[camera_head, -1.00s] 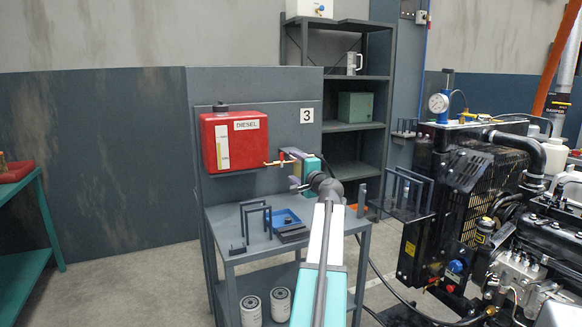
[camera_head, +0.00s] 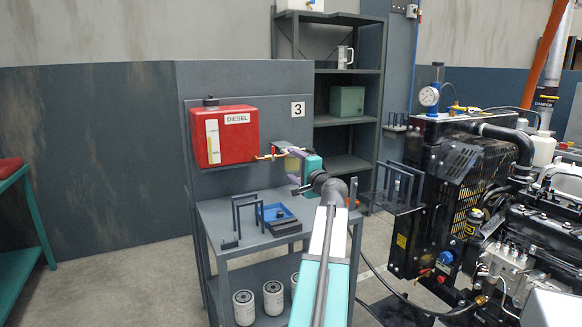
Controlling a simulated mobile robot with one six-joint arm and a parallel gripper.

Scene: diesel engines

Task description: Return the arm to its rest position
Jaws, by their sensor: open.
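My arm reaches up from the bottom of the view, with a teal and white link and a dark wrist joint. My gripper (camera_head: 292,168) is at its far end, beside the brass tap (camera_head: 271,155) of the red diesel tank (camera_head: 225,137). The jaws are open, and I see nothing held in them. They overlap the tap's outlet end in the picture, and I cannot tell whether they touch it. The wrist hides part of the bench's right end.
A diesel engine (camera_head: 520,230) fills the right side. Open floor (camera_head: 110,285) lies at left.

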